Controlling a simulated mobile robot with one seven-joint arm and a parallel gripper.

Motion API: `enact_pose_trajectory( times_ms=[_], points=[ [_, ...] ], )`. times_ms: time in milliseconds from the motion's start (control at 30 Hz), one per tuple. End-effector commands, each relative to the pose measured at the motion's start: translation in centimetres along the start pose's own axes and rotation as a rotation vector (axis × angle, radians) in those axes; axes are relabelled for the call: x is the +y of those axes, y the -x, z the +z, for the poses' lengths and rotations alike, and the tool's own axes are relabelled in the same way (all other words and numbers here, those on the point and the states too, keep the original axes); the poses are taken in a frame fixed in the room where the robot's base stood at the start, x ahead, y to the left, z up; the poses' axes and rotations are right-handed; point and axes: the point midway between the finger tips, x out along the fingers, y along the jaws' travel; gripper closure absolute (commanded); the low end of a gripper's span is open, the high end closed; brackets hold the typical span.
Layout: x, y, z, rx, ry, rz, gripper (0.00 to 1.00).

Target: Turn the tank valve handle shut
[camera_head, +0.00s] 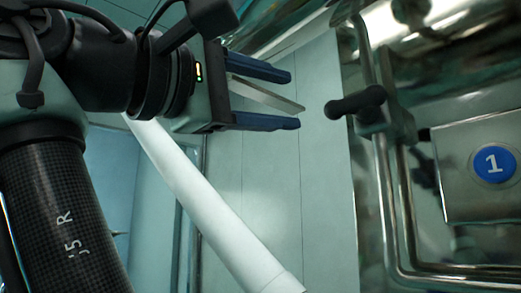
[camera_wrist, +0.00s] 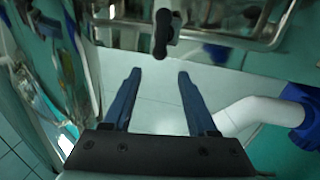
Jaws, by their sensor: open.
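The tank valve handle (camera_head: 357,103) is a dark, short lever with rounded ends on a valve body on the steel pipe. My gripper (camera_head: 296,97) is open and empty to its left in the head view, with a gap between its blue fingertips and the handle. In the wrist view the dark handle (camera_wrist: 162,34) stands upright in the picture, ahead of the fingertips and about centred between them. The blue fingers of my gripper (camera_wrist: 160,74) are spread apart there and touch nothing.
Steel pipes (camera_head: 385,200) run down beside the handle. A plate with a blue number 1 badge (camera_head: 493,163) is at the right. A white pipe (camera_head: 215,205) slants below my gripper; in the wrist view it ends at a blue fitting (camera_wrist: 303,115). The space between fingers and handle is clear.

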Motion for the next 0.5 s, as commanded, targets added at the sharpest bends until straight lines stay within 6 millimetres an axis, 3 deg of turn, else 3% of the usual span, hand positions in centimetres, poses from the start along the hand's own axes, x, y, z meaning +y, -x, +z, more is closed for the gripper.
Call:
enact_pose_trajectory(
  times_ms=[333, 500],
  points=[
    [-0.1, -0.1, -0.1, 0.002, -0.002, 0.000, 0.42],
    [-2.2, -0.3, -2.5, 0.115, -0.096, 0.017, 0.42]
  ],
)
